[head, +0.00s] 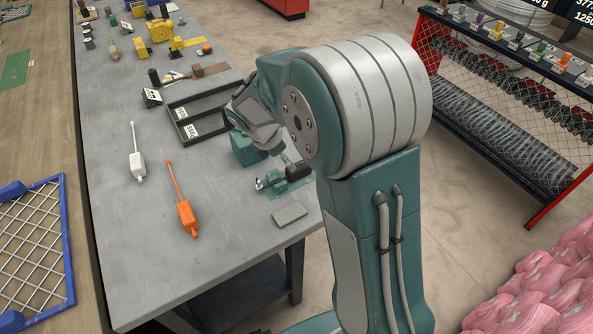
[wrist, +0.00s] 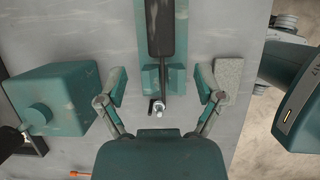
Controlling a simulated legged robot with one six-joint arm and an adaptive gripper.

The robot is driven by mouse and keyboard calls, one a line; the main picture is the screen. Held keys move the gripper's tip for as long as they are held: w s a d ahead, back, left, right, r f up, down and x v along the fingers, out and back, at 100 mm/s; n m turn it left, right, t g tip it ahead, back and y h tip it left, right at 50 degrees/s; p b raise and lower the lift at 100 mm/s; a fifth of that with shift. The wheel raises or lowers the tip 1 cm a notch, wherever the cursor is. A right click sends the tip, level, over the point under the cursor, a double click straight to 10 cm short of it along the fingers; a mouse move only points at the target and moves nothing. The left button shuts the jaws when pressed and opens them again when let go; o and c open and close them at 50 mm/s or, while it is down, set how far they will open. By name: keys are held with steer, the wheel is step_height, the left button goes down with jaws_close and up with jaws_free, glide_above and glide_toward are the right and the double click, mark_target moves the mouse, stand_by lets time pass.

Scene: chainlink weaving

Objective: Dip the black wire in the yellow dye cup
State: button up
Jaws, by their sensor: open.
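My gripper (wrist: 160,85) is open and empty in the wrist view, its two fingers spread either side of a small teal clamp tool. The tool's black handle (wrist: 161,28) points up the picture, and a small metal hook or tip (wrist: 159,105) shows between the fingers. In the head view my arm hides most of my gripper; the teal tool (head: 285,180) lies on the table beside it. I cannot make out a black wire for certain in either view. A small yellow item (head: 496,31) stands among coloured, labelled pots on the right rack; I cannot tell whether it is the dye cup.
A teal block (wrist: 55,98) is left of my gripper. A grey slab (head: 290,213) lies near the table's (head: 150,235) right edge. A black tray (head: 193,122), an orange tool (head: 187,212) and a white tool (head: 136,160) lie farther left. Pink bundles (head: 550,285) are lower right.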

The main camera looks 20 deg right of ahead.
mark_target(289, 175)
steer(key=x, duration=0.7)
steer(key=shift+d+f, duration=0.15)
steer(key=shift+d, duration=0.05)
jaws_close()
